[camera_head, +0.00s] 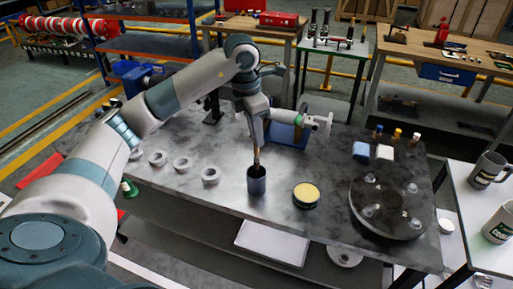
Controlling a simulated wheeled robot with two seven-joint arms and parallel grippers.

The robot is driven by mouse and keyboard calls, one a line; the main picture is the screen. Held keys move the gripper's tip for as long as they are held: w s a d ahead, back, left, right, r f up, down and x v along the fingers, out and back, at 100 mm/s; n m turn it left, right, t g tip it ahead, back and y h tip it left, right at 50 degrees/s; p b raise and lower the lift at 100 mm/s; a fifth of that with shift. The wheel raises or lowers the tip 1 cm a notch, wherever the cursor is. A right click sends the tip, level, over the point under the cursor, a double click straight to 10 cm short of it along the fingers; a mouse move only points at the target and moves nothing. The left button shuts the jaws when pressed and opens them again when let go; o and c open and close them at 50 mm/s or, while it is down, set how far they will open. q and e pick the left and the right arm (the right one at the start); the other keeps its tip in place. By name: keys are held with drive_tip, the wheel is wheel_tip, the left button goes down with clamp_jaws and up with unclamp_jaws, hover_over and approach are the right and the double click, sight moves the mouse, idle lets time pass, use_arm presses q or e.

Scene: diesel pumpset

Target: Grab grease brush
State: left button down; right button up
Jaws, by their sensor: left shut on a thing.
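The grease brush (257,158) stands nearly upright, its lower end inside a dark grey cup (257,186) on the grey metal table. My left gripper (256,143) reaches down from above and is shut on the upper part of the brush. The brush's bristles are hidden in the cup. My right gripper is not in view.
A round tin with a yellow top (306,195) stands right of the cup. A large dark disc (391,206) lies at the table's right end. Several pale rings (210,176) lie left of the cup. A blue vise-like device (286,132) stands behind the gripper.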

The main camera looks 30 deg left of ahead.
use_arm(q)
drive_tip(key=shift+r, duration=0.45)
idle(1.4)
